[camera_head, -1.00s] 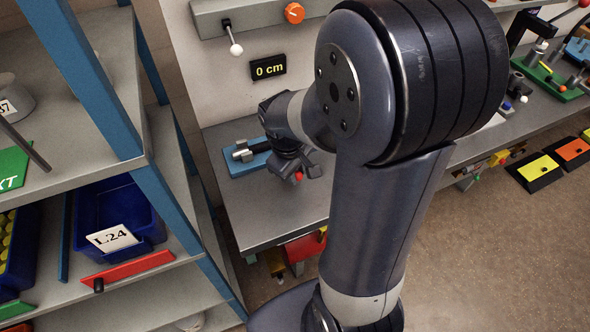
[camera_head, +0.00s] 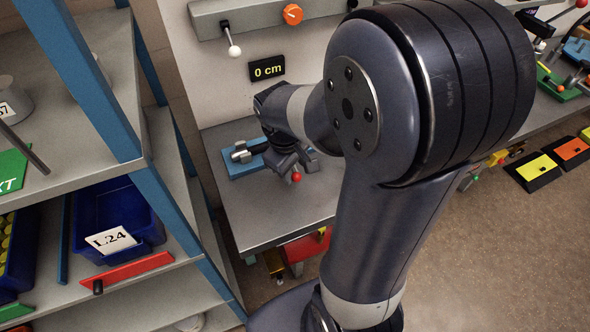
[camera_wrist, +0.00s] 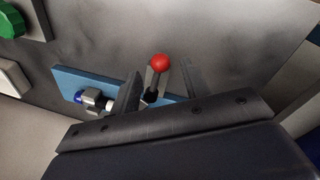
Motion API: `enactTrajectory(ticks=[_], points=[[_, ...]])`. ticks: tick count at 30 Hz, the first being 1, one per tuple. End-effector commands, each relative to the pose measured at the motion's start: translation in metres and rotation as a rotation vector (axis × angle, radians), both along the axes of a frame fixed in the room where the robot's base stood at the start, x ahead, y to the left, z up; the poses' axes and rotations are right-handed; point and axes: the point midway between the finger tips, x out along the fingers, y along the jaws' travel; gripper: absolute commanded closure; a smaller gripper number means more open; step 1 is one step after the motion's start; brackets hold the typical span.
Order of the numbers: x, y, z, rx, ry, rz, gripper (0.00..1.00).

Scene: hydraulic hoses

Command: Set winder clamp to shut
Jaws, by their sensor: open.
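The clamp has a blue base plate (camera_head: 240,168) on the grey bench and a lever with a red ball (camera_head: 296,177); I take this to be the winder clamp. In the wrist view its blue plate (camera_wrist: 68,78) carries a silver fitting (camera_wrist: 92,98), and the red ball (camera_wrist: 159,62) tops a lever standing between my fingers. My gripper (camera_wrist: 160,88) is open, one finger on each side of the lever; contact with it is not clear. In the head view my gripper (camera_head: 291,163) is over the clamp's right part and hides some of it.
A wall display (camera_head: 267,68) reads 0 cm. An orange knob (camera_head: 292,14) and a white-balled lever (camera_head: 232,46) are on the wall panel above. A blue-framed shelf with a blue bin (camera_head: 118,215) stands at the left. The bench front is bare.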

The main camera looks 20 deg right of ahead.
Motion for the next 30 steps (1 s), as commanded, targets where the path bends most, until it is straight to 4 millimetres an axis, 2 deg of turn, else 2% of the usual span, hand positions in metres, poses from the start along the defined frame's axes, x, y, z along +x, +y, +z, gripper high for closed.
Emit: enactTrajectory(ticks=[1, 6, 12, 19, 26, 30], points=[[0.0, 0.002, 0.012, 0.0, -0.007, 0.001, 0.56], [-0.003, 0.008, 0.047, 0.001, -0.006, 0.0, 0.56], [-0.006, 0.013, 0.075, 0.0, -0.005, 0.0, 0.56], [-0.008, 0.015, 0.084, 0.0, -0.001, 0.0, 0.56], [-0.008, 0.015, 0.083, 0.0, -0.001, 0.0, 0.56], [-0.007, 0.013, 0.076, 0.0, 0.002, -0.001, 0.56]])
